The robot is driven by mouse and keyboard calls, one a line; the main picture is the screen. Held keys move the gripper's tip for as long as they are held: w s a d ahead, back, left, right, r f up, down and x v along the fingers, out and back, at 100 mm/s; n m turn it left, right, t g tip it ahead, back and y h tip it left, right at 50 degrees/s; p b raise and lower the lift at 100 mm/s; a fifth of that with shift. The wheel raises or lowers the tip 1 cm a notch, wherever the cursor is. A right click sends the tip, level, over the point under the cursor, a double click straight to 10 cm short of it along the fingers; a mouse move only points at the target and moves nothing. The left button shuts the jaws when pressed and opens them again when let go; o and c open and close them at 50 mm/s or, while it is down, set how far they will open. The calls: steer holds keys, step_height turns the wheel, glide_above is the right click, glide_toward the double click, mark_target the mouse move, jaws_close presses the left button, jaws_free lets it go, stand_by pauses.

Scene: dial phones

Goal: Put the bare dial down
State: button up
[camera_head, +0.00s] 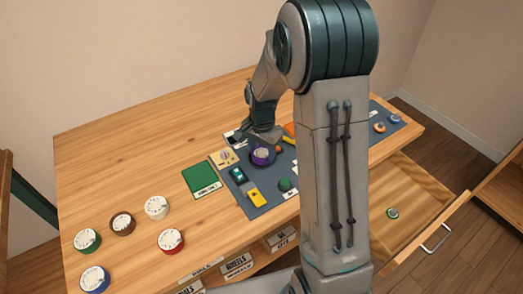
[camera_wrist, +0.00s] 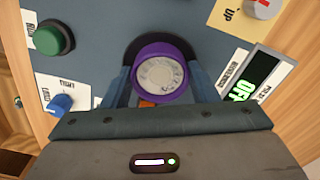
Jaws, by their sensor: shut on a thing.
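A purple dial (camera_wrist: 160,78) with a whitish numbered face sits between the two blue-grey fingers of my gripper (camera_wrist: 163,85). The gripper is shut on it. Behind the dial, a dark round patch (camera_wrist: 133,50) shows on the grey-blue panel. I cannot tell whether the dial touches the panel. In the head view the purple dial (camera_head: 261,156) is over the panel (camera_head: 268,203), below my gripper (camera_head: 262,138).
Several dials lie on the left of the wooden table, among them a green one (camera_head: 87,241) and a red one (camera_head: 170,240). A green mat (camera_head: 200,178) lies beside the panel. An open drawer (camera_head: 418,187) holds a small dial (camera_head: 392,213). A green button (camera_wrist: 50,40) is nearby.

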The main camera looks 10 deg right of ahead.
mark_target(262, 154)
steer(key=o, duration=1)
steer(key=shift+s+f, duration=0.1)
steer(key=shift+f, duration=0.35)
steer(key=shift+s+f, duration=0.1)
steer(key=shift+d, duration=0.1)
steer(key=shift+d+r+p, duration=0.1)
steer(key=shift+r+p, duration=0.45)
steer(key=shift+r, duration=0.05)
step_height(262, 154, up, 12)
steer(key=f, duration=0.1)
steer(key=s+r+n+t, duration=0.1)
steer(key=s+n, duration=0.2)
steer(key=s, duration=0.3)
steer(key=s+r+n, duration=0.2)
steer(key=s+n, duration=0.1)
steer(key=s, duration=0.4)
steer(key=s+r+n+t, duration=0.1)
steer(key=s+r+n, duration=0.1)
steer(key=s, duration=0.5)
steer(key=shift+a+n+t, duration=0.2)
steer(key=shift+n+t, duration=0.1)
steer(key=shift+n, duration=0.5)
